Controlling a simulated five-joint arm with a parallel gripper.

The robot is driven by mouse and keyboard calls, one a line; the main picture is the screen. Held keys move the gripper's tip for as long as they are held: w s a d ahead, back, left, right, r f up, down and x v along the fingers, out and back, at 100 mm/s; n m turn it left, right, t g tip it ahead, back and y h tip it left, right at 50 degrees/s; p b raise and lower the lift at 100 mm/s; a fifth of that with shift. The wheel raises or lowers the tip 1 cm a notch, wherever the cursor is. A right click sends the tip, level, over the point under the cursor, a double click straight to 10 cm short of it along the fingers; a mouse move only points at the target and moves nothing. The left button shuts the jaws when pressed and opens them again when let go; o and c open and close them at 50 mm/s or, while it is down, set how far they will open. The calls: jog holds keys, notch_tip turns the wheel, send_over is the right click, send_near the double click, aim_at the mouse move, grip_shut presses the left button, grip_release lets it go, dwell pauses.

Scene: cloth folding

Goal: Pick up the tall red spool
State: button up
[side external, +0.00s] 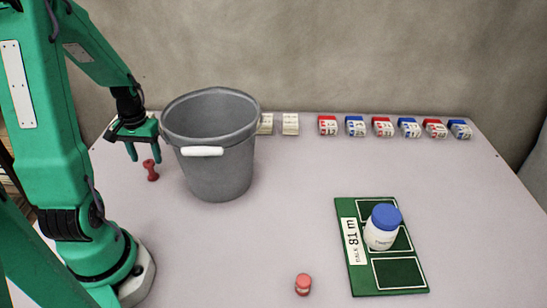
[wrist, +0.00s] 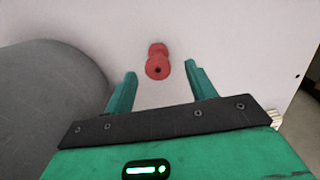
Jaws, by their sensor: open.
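The tall red spool (side external: 152,170) stands on the table, left of the grey bucket, in the side external view. It is narrow in the middle with wider ends. I cannot tell whether a finger touches the spool.
A large grey bucket (side external: 215,160) stands close on the right of the gripper. A shorter red spool (side external: 303,284) is at the front. A white jar with blue lid (side external: 381,232) stands on a green board (side external: 400,274). Several small boxes (side external: 382,127) line the back edge. The table middle is clear.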

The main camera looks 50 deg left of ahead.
aim_at(149, 162)
jog(key=shift+f, duration=0.3)
jog(key=shift+w+d+f, duration=0.1)
jog(key=shift+f, duration=2.45)
jog(key=c, duration=1.1)
jog(key=shift+o, duration=0.2)
jog(key=shift+r, duration=0.1)
notch_tip(149, 162, up, 18)
